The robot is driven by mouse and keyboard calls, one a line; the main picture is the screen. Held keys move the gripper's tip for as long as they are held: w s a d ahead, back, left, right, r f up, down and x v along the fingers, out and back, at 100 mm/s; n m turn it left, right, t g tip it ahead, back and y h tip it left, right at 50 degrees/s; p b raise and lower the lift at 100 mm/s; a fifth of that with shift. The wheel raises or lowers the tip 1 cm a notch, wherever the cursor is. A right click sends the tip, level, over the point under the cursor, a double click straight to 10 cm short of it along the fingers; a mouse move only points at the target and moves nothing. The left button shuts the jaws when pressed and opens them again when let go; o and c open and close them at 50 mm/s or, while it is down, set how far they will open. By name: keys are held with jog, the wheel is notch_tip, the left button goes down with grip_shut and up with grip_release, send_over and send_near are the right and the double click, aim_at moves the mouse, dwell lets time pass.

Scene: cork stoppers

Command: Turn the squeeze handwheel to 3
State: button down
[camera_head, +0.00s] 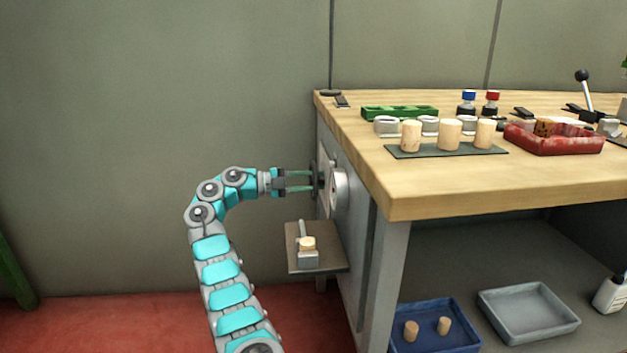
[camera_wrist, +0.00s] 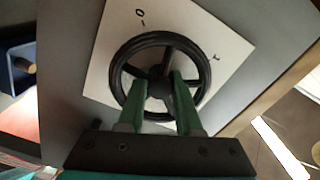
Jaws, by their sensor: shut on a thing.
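The squeeze handwheel (camera_wrist: 160,38) is a black spoked wheel in front of a white plate (camera_wrist: 99,72) in the wrist view. The plate carries a "0" with a tick at the upper left and another small mark at the upper right, too unclear to read. No "3" can be made out. My gripper (camera_wrist: 158,88) has its green fingers inside the rim, shut on the handwheel around its hub and a spoke. In the head view my gripper (camera_head: 300,181) reaches level to the handwheel (camera_head: 317,181) on the bench's left side.
Below is a small shelf (camera_head: 316,264) with a cork in a holder. The wooden bench top (camera_head: 440,190) overhangs to the right. Open floor and wall lie to the left.

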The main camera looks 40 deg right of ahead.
jog(key=shift+f+m, duration=0.1)
jog(key=shift+m, duration=2.1)
jog(key=c, duration=0.9)
grip_release()
jog(key=shift+o, duration=0.2)
jog(key=shift+a, duration=0.15)
jog(key=p+v, duration=0.7)
jog(key=p, duration=0.2)
jog(key=shift+r, duration=0.25)
